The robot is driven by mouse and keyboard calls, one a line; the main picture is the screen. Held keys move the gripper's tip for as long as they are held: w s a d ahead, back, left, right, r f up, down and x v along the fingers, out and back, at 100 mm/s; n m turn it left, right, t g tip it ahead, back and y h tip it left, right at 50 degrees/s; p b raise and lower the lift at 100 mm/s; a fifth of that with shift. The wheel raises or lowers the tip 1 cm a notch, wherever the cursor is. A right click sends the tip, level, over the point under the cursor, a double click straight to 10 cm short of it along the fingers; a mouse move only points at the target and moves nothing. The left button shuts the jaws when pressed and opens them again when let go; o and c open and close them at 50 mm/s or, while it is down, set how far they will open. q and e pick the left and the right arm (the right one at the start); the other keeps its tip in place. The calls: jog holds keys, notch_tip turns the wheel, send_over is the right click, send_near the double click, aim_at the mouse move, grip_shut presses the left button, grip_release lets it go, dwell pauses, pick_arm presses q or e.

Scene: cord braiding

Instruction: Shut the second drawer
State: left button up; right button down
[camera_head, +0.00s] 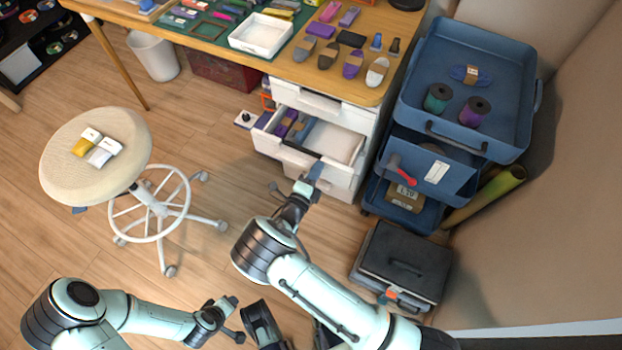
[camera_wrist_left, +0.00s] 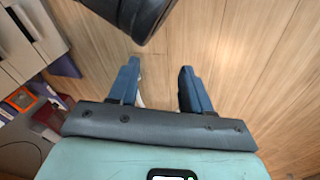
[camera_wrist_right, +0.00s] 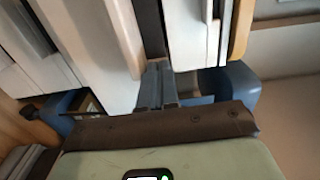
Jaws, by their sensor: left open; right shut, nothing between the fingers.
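The white drawer unit stands under the right end of the table. Its second drawer (camera_head: 342,147) is pulled out, with purple and grey items and a pale box inside. The top drawer (camera_head: 345,116) above it looks nearly closed. My right gripper (camera_head: 316,170) is shut and empty, close in front of the open drawer's front; I cannot tell if it touches. In the right wrist view its fingers (camera_wrist_right: 156,84) are together beside white drawer panels. My left gripper (camera_wrist_left: 160,85) is open and empty above the wooden floor, well away from the drawer.
A blue tiered cart (camera_head: 510,148) with spools stands right of the drawers. A dark case (camera_head: 402,262) lies on the floor below it. A round stool (camera_head: 75,175) stands at left. The floor between stool and drawers is mostly clear.

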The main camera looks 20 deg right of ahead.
pick_arm(q)
jog(key=shift+g, duration=0.6)
jog(key=s+f, duration=0.1)
jog(key=s+f+b, duration=0.1)
jog(key=s+f, duration=0.1)
jog(key=shift+s+a, duration=0.1)
jog(key=shift+a, duration=0.1)
pick_arm(e)
jog(key=x, duration=1)
jog(key=shift+w+d, duration=0.1)
jog(key=shift+w, duration=0.15)
